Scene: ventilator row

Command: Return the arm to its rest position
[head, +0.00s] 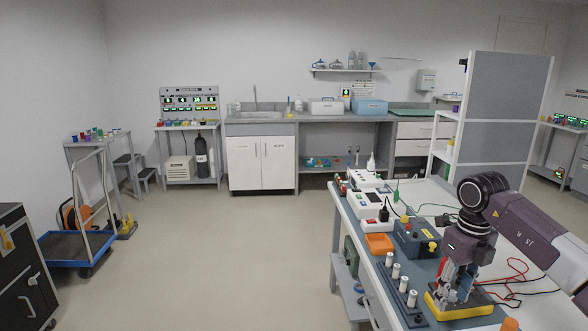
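My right arm (520,225) reaches in from the right edge over the workbench (430,190). Its gripper (456,290) points down at a yellow-edged device (460,308) near the bench's front. The fingers overlap this device in the picture, so I cannot tell whether they touch it or are open or shut. My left arm and gripper are not in view.
A dark box (415,238), an orange tray (379,243) and white instruments (365,205) stand left of my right gripper. White cylinders (396,271) stand in a rack at the front edge. Red and black cables lie to the right. The floor (230,260) left of the bench is clear.

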